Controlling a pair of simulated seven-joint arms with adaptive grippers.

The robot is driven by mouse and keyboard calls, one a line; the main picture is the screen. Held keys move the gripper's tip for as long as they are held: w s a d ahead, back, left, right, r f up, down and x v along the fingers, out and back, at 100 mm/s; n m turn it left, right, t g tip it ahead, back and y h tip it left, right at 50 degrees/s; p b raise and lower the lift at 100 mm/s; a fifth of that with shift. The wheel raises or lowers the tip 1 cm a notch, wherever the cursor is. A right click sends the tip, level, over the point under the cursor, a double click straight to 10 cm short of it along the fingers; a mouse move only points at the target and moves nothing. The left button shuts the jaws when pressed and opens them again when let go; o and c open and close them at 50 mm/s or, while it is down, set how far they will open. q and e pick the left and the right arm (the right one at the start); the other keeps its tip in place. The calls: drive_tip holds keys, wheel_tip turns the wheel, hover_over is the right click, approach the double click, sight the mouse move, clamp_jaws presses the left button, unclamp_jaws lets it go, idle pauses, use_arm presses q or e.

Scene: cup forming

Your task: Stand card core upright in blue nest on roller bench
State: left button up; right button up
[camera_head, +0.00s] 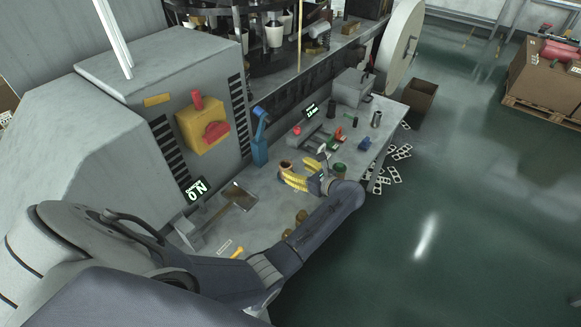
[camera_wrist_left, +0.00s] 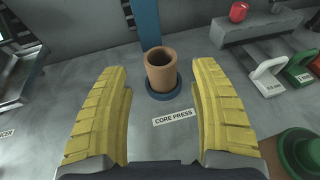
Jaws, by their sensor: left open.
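The card core (camera_wrist_left: 162,66), a brown open-topped tube, stands upright in the round blue nest (camera_wrist_left: 164,94) behind a "CORE PRESS" label in the left wrist view. In the head view the core (camera_head: 286,164) shows small just beyond my left gripper. My left gripper (camera_head: 297,178) is open, with its yellow ribbed fingers spread wide. In the left wrist view the fingers (camera_wrist_left: 164,90) stand to either side of the core, with clear gaps and no contact visible. My right gripper is not in view.
A blue upright (camera_wrist_left: 147,22) rises behind the core. A green-rimmed round piece (camera_wrist_left: 302,152) lies at right. Brown pieces (camera_head: 301,216) stand near my forearm. The grey bench around the nest is mostly clear.

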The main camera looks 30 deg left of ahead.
use_arm(q)
drive_tip(key=v, duration=0.6)
drive_tip(key=shift+d+r, duration=0.1)
idle(0.4)
